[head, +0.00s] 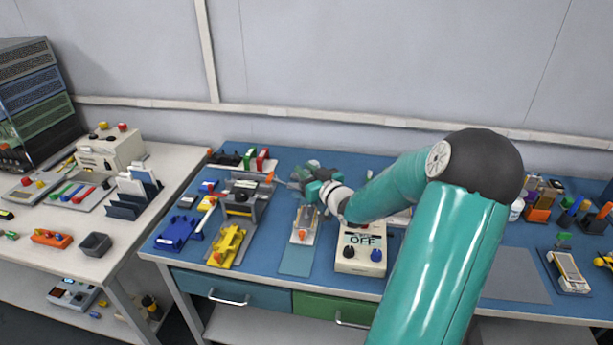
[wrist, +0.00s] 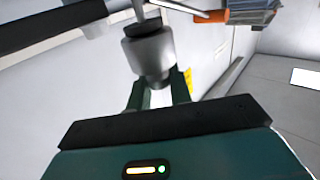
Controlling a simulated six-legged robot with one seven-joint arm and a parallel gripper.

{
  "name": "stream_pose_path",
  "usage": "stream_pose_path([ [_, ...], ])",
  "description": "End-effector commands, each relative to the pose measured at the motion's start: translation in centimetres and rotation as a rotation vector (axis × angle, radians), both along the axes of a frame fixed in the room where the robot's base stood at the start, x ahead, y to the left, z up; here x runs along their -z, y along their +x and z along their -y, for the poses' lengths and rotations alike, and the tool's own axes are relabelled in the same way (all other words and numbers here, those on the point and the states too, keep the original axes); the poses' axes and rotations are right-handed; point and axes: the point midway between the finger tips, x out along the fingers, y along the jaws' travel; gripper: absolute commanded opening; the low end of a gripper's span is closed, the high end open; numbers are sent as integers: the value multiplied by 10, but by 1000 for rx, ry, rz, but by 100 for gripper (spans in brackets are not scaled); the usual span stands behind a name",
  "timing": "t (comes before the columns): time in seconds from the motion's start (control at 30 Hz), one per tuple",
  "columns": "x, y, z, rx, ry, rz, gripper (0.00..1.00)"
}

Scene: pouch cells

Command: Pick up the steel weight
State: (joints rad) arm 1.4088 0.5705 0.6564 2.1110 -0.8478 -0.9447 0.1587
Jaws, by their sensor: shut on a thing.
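The steel weight (wrist: 149,50) is a grey cylinder with a darker, narrower top. In the wrist view it sits between the two dark green fingers of my gripper (wrist: 160,88), which is shut on it. In the head view my gripper (head: 306,181) is over the middle-left of the blue bench, just right of a grey fixture (head: 243,196). The weight is too small and too covered by the gripper to make out clearly there.
An orange-tipped part (wrist: 213,16) with a thin rod is close beyond the weight. Near my arm are a cream box marked OFF (head: 361,250), a yellow fixture (head: 229,245) and a blue fixture (head: 178,233). A grey mat (head: 515,287) at right is bare.

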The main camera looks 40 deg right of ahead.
Motion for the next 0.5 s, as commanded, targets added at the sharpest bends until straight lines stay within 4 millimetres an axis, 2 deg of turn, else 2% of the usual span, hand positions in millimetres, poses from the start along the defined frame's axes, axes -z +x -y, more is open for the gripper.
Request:
stream_pose_path([
  [0.27,-17,0,0,0,-4,1,0],
  [0.37,-32,0,0,0,-6,2,0],
  [0.5,-52,-14,-9,1,-8,0,0],
])
